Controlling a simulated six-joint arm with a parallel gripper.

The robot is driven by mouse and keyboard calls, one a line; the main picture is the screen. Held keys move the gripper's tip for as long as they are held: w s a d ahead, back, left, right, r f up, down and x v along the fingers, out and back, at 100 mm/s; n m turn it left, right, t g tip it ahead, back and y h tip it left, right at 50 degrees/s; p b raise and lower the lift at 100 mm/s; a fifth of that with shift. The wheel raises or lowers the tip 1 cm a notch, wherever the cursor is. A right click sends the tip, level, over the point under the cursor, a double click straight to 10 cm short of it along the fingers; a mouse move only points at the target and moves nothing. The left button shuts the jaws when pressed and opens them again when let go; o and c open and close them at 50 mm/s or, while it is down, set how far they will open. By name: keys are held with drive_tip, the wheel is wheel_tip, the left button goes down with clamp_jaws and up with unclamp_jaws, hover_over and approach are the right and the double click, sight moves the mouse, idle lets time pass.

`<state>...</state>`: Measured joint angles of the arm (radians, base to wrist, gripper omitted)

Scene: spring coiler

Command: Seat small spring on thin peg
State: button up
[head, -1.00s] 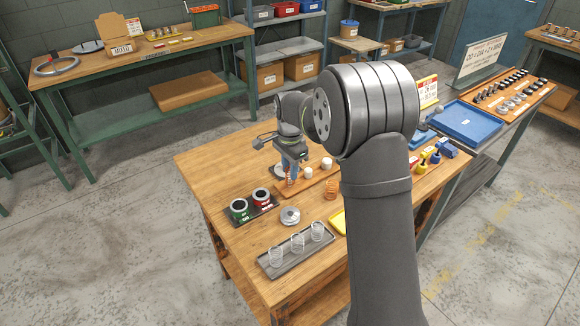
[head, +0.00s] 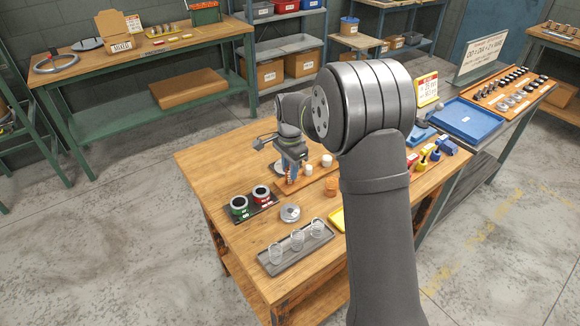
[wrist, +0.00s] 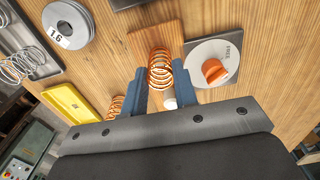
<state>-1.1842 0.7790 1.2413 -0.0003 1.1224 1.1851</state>
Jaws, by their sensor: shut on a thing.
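My gripper (wrist: 153,92) is shut on an orange coil spring (wrist: 159,72), held between its blue fingers in the wrist view. In the head view my gripper (head: 291,172) is low over the left end of a wooden peg board (head: 318,176). The board's bare wood (wrist: 155,38) shows behind the spring in the wrist view. I cannot make out the thin peg, or whether the spring is around it. A second orange spring (head: 332,184) stands on the table; it also shows in the wrist view (wrist: 115,106), beside the left finger.
A dial with an orange knob (wrist: 213,70) is right of the spring.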

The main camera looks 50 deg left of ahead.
idle(0.4)
drive_tip(key=o, duration=1.2)
drive_tip(key=shift+c, duration=0.2)
wheel_tip(320, 180, up, 11)
idle(0.4)
drive_tip(key=shift+r, duration=0.1)
